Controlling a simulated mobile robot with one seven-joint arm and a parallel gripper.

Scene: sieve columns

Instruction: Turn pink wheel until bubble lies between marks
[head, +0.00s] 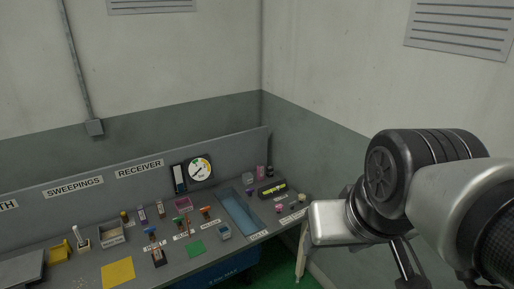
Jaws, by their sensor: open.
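A dark block with a yellow-green vial (272,187) sits at the right end of the bench; it looks like the level. The bubble and its marks are too small to make out. Several small round knobs lie in front of it near the bench's edge. One of them looks pink (279,209) and may be the pink wheel; I cannot be sure. My gripper (408,272) is at the lower right, open, pointing down and cut by the frame edge. It is apart from the level and the knobs, to their right.
A blue-grey tray (240,214) lies left of the level. A round dial gauge (200,169) stands on the back panel. Small levers, a green pad (196,248) and a yellow pad (118,273) fill the left. A wall stands close behind my arm.

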